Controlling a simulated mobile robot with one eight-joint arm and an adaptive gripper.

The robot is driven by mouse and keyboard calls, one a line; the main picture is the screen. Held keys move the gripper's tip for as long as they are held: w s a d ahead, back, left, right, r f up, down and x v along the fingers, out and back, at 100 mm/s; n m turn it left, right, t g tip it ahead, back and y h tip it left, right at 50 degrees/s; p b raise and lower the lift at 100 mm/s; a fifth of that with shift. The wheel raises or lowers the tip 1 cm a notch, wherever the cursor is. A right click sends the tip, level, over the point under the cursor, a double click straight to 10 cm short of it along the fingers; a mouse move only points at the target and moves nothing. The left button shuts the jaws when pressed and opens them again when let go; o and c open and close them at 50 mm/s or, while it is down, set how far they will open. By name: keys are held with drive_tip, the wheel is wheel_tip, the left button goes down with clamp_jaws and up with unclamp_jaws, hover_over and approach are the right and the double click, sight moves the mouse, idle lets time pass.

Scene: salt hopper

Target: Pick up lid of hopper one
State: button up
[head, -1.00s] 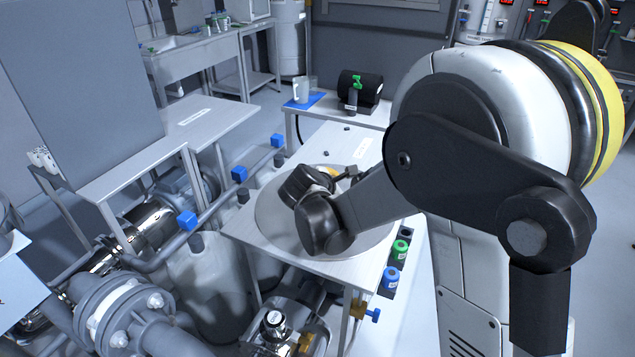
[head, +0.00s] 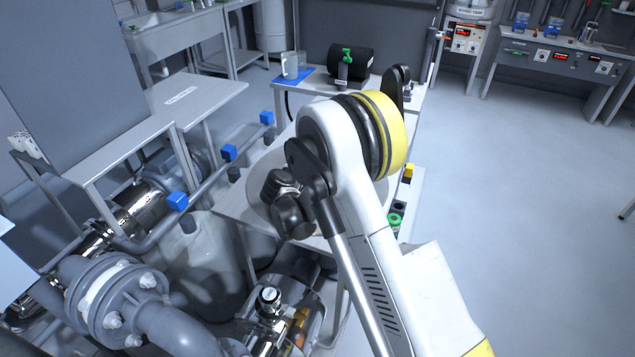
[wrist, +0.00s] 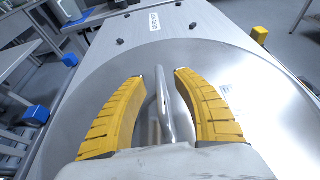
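The lid (wrist: 262,105) is a large round metal disc with a raised bar handle (wrist: 172,105) at its middle. It lies flat on the metal table. In the wrist view the yellow fingers of my gripper (wrist: 160,73) are open, one on each side of the handle. Small gaps show between the fingers and the handle, though contact low down cannot be judged. In the head view the lid (head: 256,211) is partly covered by my dark wrist, and the fingertips are hidden.
Blue valve blocks (head: 178,201) line a pipe left of the table. A flanged pipe (head: 112,300) stands in front. A white cup (head: 290,65) and a black cylinder (head: 350,62) are at the back. Green and yellow fittings sit at the right edge. Floor on the right is clear.

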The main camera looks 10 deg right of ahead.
drive_tip(key=b+x, duration=0.1)
drive_tip(key=x, duration=0.3)
drive_tip(key=shift+w+d+f+b, duration=0.1)
drive_tip(key=shift+f+b, duration=0.05)
drive_tip(key=shift+b, duration=0.2)
clamp_jaws()
drive_tip(key=shift+r, duration=0.3)
